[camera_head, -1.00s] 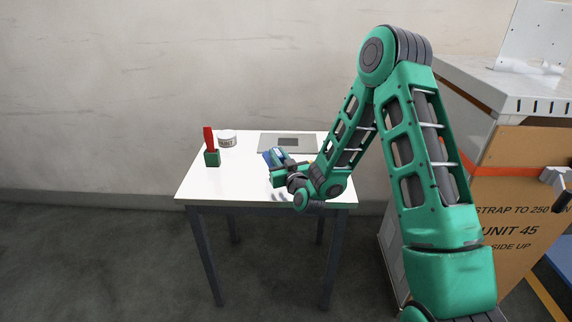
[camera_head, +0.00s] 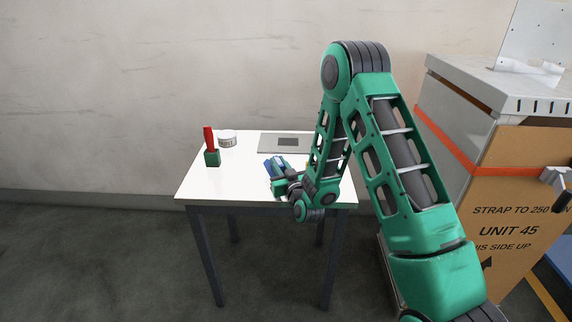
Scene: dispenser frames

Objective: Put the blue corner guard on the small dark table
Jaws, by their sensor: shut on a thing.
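The blue corner guard (camera_head: 269,164) shows as a small blue shape at the tips of my gripper (camera_head: 277,168), over the right part of a white-topped table (camera_head: 235,185) with dark legs. My gripper is shut on it, and the fingers hide part of it. I cannot tell whether the guard touches the tabletop. No small table with a dark top is in view.
A green block with a red upright piece (camera_head: 211,157) and a white round tub (camera_head: 227,138) stand at the table's back left. A grey plate (camera_head: 268,144) lies at the back right. A strapped carton (camera_head: 520,205) stands right of my arm.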

